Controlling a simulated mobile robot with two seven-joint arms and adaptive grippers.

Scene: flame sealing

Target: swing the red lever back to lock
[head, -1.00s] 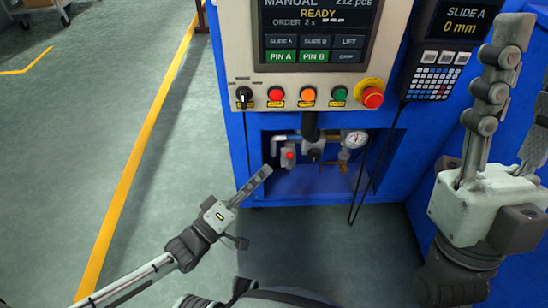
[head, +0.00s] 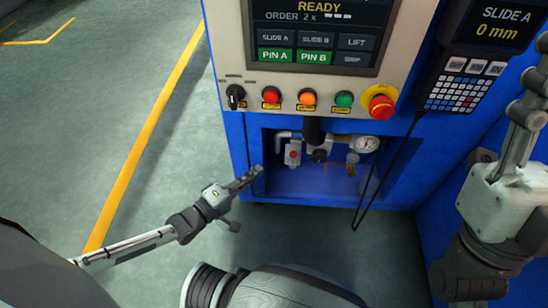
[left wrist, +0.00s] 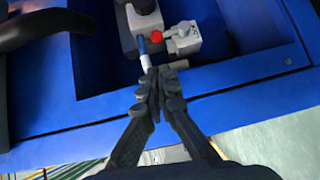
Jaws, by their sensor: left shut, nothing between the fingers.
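The red lever shows as a small red knob (head: 293,155) on a grey valve in the recess of the blue machine. In the left wrist view the red ball (left wrist: 156,37) sits beside a light grey block (left wrist: 184,38). My left gripper (head: 256,173) is at the left edge of the recess, left of and below the lever and apart from it. In the left wrist view its fingers (left wrist: 160,78) are shut and empty, just below the lever. My right gripper (head: 530,100) is far right; one finger shows clearly and the other is cut off.
A control panel with buttons (head: 308,98) and a red emergency stop (head: 381,105) is above the recess. A gauge (head: 366,143) and pipes lie right of the valve. A black cable (head: 385,180) hangs at the right. Floor at left is clear.

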